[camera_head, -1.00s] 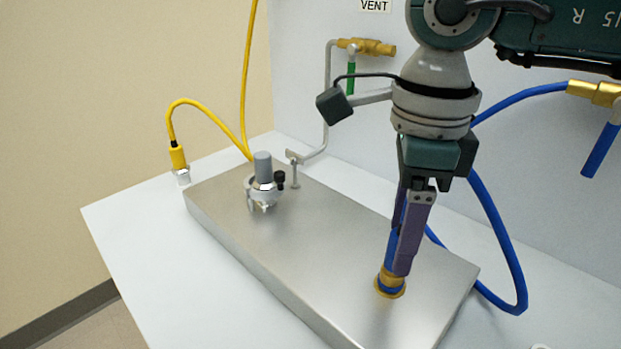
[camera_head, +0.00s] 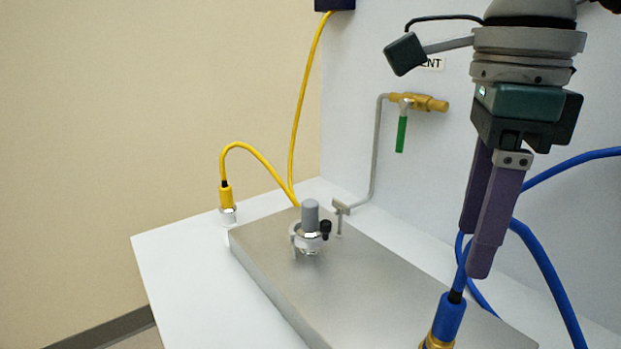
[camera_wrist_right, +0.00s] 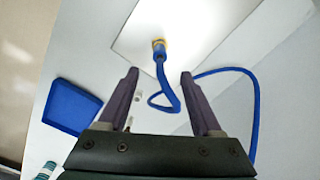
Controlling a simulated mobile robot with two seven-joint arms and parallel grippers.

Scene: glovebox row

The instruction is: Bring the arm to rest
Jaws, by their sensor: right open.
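My right gripper (camera_head: 480,260) has purple fingers and hangs in the right of the head view, above the blue connector (camera_head: 449,318) with its brass base. In the right wrist view the gripper (camera_wrist_right: 158,75) is open and empty, its fingers apart. There the blue connector (camera_wrist_right: 160,53) stands on the plate beyond the fingertips, with its hose trailing between them. My left gripper is not in view.
The metal plate (camera_head: 290,290) lies on a white table (camera_head: 180,260). It carries a grey-capped fitting (camera_head: 310,225). A yellow cable plug (camera_head: 226,200) stands at the back left. A vent pipe with a green-handled valve (camera_head: 402,135) is on the back wall. A blue tray (camera_wrist_right: 70,107) lies at left in the wrist view.

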